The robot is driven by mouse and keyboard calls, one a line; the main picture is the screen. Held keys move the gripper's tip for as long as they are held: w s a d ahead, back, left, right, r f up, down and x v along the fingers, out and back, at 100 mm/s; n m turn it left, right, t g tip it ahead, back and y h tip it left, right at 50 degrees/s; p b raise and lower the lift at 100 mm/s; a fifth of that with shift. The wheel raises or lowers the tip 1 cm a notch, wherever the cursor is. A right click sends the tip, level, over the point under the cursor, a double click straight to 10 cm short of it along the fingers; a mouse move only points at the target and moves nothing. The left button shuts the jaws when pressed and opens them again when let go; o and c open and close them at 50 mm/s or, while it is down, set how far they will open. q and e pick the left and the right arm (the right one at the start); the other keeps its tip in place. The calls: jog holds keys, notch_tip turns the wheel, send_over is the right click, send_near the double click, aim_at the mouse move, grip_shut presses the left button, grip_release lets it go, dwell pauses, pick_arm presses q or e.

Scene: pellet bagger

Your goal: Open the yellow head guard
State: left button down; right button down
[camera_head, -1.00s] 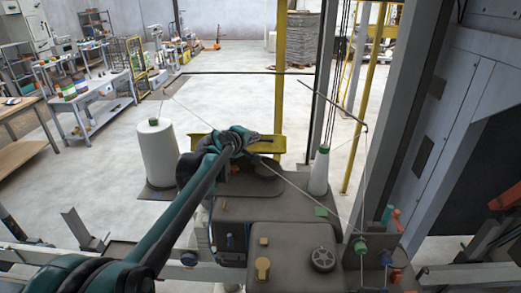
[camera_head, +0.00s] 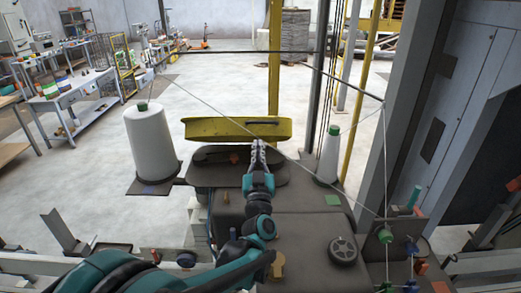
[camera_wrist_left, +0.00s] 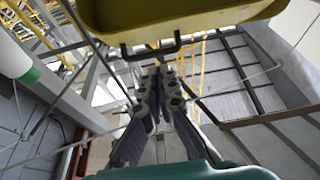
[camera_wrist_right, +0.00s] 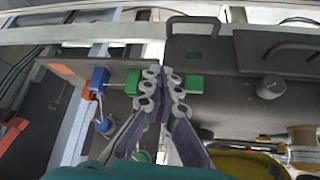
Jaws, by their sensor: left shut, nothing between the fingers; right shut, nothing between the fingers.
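The yellow head guard (camera_head: 225,130) stands as a curved yellow piece at the far edge of the dark machine head (camera_head: 215,172). Its dark handle shows on its right part. My left gripper (camera_head: 258,150) is shut and empty, its tips just in front of the guard's right part; I cannot tell whether they touch it. In the left wrist view the guard (camera_wrist_left: 185,12) fills the top, its black handle (camera_wrist_left: 150,50) just above the closed fingertips. My right gripper (camera_wrist_right: 163,78) is shut and empty in the right wrist view, outside the head view, near a green block (camera_wrist_right: 194,84).
A large white thread cone (camera_head: 152,145) stands left of the head and a smaller one (camera_head: 329,155) right. Thread lines cross above. A round black knob (camera_head: 343,250) sits on the near cover. A grey column (camera_head: 395,130) bounds the right.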

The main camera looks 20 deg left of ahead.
aim_at(257, 123)
pick_arm(q)
jog(key=x, duration=0.7)
jog(key=shift+w+a, duration=0.1)
jog(key=shift+w, duration=0.05)
